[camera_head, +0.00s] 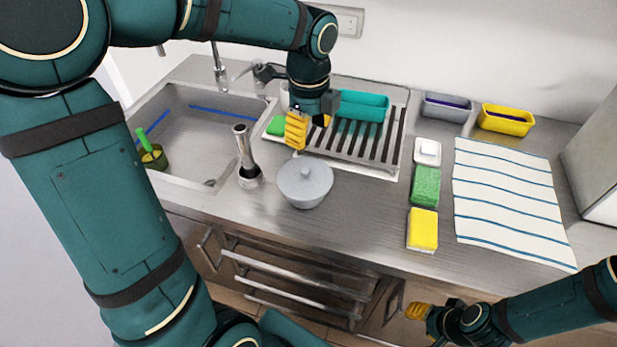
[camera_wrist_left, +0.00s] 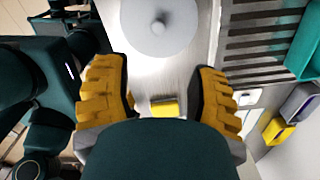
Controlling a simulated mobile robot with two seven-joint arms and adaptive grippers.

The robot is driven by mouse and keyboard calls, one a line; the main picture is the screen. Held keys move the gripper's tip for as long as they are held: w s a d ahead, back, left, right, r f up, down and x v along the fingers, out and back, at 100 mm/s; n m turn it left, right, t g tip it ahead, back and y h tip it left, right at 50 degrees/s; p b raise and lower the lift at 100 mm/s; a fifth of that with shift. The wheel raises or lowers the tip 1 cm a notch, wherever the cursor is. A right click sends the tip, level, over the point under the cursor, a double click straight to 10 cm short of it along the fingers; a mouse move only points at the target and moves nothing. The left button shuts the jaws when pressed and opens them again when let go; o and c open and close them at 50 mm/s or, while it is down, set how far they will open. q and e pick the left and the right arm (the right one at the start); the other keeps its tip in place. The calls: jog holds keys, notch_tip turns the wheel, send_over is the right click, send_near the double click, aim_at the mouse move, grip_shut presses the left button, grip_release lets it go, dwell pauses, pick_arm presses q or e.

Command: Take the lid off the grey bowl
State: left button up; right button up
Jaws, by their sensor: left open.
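The grey bowl (camera_head: 305,194) stands on the steel counter, right of the sink, with its grey lid (camera_head: 306,176) on top. The lid has a small round knob in its middle. In the left wrist view the lid (camera_wrist_left: 158,38) shows at the top, beyond the fingertips. My left gripper (camera_head: 307,129) has yellow ribbed fingers and is above the counter, behind the bowl and apart from it. It is open and empty, its fingers wide apart in the wrist view (camera_wrist_left: 158,85). My right gripper (camera_head: 418,312) is low at the counter's front; its opening cannot be made out.
A metal tool in a holder (camera_head: 246,160) stands close left of the bowl. A drying rack (camera_head: 390,145) with a teal tray (camera_head: 362,104) lies behind it. Sponges (camera_head: 423,229) and a striped towel (camera_head: 508,190) are to the right.

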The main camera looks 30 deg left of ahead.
aim_at(306, 170)
pick_arm(q)
notch_tip(306, 170, down, 7)
jog(key=shift+s+f+b, duration=0.1)
jog(key=shift+s+b, duration=0.05)
jog(key=shift+b, duration=0.55)
jog(key=f, duration=0.1)
jog(key=f+b, duration=0.1)
jog(key=f, duration=0.3)
jog(key=shift+a, duration=0.35)
grip_shut()
